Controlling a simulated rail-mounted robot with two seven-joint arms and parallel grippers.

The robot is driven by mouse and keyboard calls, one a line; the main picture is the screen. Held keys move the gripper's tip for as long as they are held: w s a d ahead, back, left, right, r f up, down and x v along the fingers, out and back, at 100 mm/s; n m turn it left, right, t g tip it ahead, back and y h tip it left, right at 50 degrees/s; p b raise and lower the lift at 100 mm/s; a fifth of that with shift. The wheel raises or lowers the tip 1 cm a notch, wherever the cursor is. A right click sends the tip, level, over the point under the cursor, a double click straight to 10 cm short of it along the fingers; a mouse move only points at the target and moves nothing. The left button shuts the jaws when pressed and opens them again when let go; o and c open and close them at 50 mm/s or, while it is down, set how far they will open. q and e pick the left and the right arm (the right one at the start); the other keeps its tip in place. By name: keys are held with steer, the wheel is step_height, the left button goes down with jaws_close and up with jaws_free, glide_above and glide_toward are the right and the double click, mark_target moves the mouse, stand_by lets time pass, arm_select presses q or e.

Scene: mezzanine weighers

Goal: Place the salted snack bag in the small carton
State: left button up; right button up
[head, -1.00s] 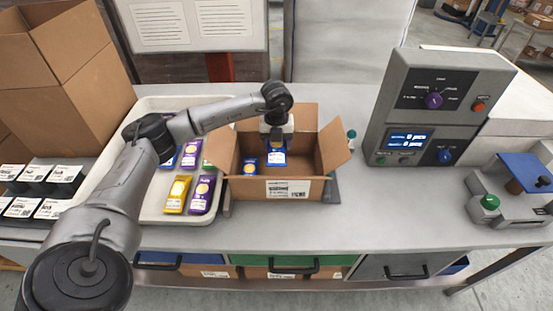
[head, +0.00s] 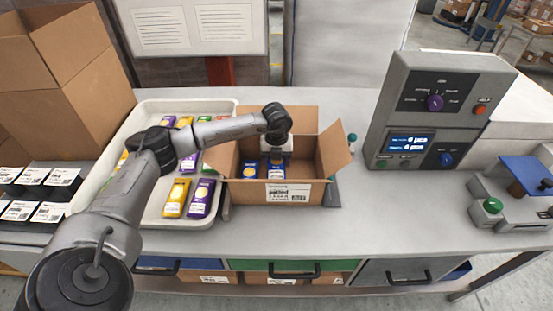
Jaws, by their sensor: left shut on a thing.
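The small carton (head: 243,195) stands open on the bench, its flaps spread outward and a label on its front. My left gripper (head: 276,155) reaches down into the carton from above and is shut on a blue snack bag (head: 276,170). A second blue bag (head: 250,171) lies beside it, to the left inside the carton. The gripper's fingertips are partly hidden by its own body, and I cannot tell whether the held bag touches the carton floor. My right gripper is out of view.
A white tray (head: 153,215) left of the carton holds several yellow, purple and other bags. A grey control box (head: 432,125) with a display stands to the right. A sealer-like device (head: 515,200) sits at the far right.

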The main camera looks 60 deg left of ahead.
arm_select(q)
steer(key=shift+f, duration=0.35)
steer(key=o, duration=0.9)
step_height(320, 180, up, 13)
steer(key=shift+r+p, duration=0.15)
steer(key=shift+p, duration=1)
